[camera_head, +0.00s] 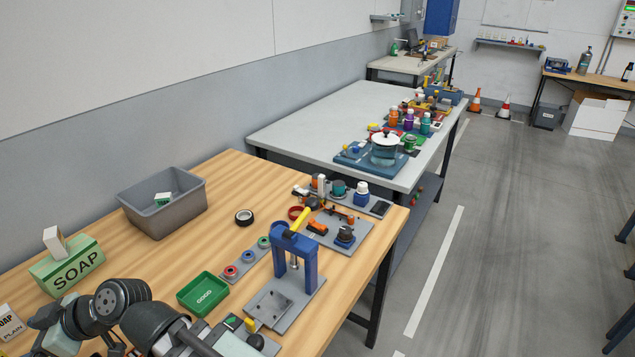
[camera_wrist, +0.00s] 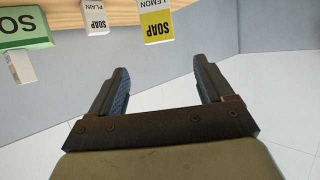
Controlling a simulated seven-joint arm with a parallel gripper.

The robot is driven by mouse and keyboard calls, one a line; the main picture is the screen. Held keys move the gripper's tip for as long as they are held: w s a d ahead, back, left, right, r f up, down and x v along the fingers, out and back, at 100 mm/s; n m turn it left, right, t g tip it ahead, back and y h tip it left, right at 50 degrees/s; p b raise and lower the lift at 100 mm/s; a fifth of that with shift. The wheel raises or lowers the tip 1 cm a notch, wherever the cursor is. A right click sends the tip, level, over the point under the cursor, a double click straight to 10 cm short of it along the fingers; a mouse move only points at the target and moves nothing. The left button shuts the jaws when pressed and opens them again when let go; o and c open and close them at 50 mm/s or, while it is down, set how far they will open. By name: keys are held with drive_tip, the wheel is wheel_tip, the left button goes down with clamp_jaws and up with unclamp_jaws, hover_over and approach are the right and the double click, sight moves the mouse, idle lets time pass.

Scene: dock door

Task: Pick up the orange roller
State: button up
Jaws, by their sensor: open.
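No orange thing is clear enough for me to name as the roller for certain. In the head view a small orange object (camera_head: 317,227) lies on a grey plate (camera_head: 352,238) at the right end of the wooden table, behind the blue press. It is too small to tell its shape. My gripper (camera_wrist: 160,78) is open in the wrist view, with nothing between its fingers. It is far from that orange object, near the soap boxes at the table's left end. No orange object shows in the wrist view.
A green SOAP box (camera_head: 68,268) is at left. A yellow lemon soap box (camera_wrist: 157,27) hangs upside down in the wrist view.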

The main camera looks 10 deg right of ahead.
drive_tip(key=w+d+r+m+t+h, duration=0.1)
drive_tip(key=w+d+m+t, duration=0.1)
drive_tip(key=w+d, duration=0.75)
drive_tip(key=w+d+r+m+t, duration=0.1)
drive_tip(key=w+d+m+t, duration=0.15)
drive_tip(key=w+d, duration=0.65)
drive_tip(key=w+d+r+m+t+h, duration=0.1)
drive_tip(key=w+d+r+m+t, duration=0.3)
drive_tip(key=w, duration=1)
drive_tip(key=w+d+h, duration=0.3)
drive_tip(key=w+d, duration=1.1)
drive_tip(key=d, duration=0.1)
drive_tip(key=n+g+h, duration=0.8)
drive_tip(key=n+g, duration=0.1)
drive_tip(key=n, duration=0.1)
hover_over(317, 175)
wheel_tip(317, 175, down, 4)
drive_tip(key=r, duration=0.1)
drive_tip(key=shift+t, duration=0.25)
drive_tip(key=f, duration=0.9)
drive_tip(key=s+f, duration=0.1)
drive_tip(key=f, duration=0.4)
drive_tip(key=shift+w, duration=0.1)
